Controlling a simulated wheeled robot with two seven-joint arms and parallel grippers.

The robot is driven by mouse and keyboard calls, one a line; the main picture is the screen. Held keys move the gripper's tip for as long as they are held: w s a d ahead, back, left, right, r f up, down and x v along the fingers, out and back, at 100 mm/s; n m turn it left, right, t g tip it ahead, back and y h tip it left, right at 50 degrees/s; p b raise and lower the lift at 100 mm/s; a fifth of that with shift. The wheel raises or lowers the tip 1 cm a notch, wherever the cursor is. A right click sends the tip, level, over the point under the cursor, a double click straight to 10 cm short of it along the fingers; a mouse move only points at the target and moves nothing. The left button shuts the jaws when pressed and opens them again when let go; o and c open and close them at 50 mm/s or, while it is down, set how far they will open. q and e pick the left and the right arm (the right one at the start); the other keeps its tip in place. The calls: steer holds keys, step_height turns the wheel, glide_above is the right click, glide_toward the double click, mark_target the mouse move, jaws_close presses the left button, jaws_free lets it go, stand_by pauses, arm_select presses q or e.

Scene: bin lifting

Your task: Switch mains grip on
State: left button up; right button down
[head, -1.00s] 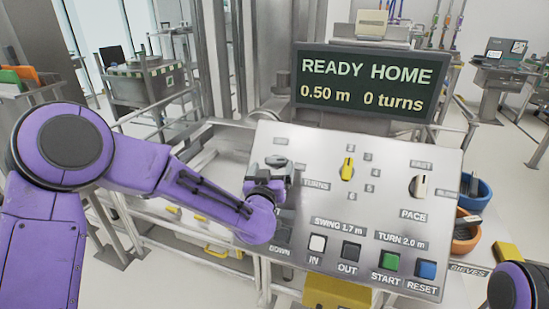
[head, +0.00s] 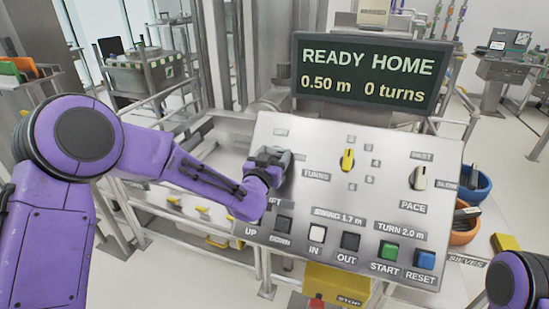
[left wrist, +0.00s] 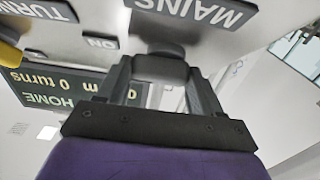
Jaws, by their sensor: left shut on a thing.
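The mains grip is a dark knob (left wrist: 160,65) under the MAINS label (left wrist: 190,12), which appears upside down in the left wrist view. My left gripper (head: 272,157) is at the upper left of the sloping control panel (head: 385,175). In the left wrist view its two fingers (left wrist: 160,78) stand on either side of the knob and are shut on it. A small ON label (left wrist: 101,43) lies beside the knob. The gripper hides the knob in the head view. My right gripper is not in view; only part of my right arm shows at the lower right.
A dark display (head: 368,75) behind the panel reads READY HOME, 0.50 m, 0 turns.

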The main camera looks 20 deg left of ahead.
arm_select(q)
steer(key=shift+h, duration=0.3)
steer(key=o, duration=1.1)
steer(key=shift+c, duration=0.2)
steer(key=shift+s+f, duration=0.1)
steer(key=shift+s, duration=0.3)
steer(key=s+b, duration=0.3)
steer(key=s, duration=0.6)
steer(key=shift+s+a, duration=0.25)
steer(key=shift+s, duration=0.15)
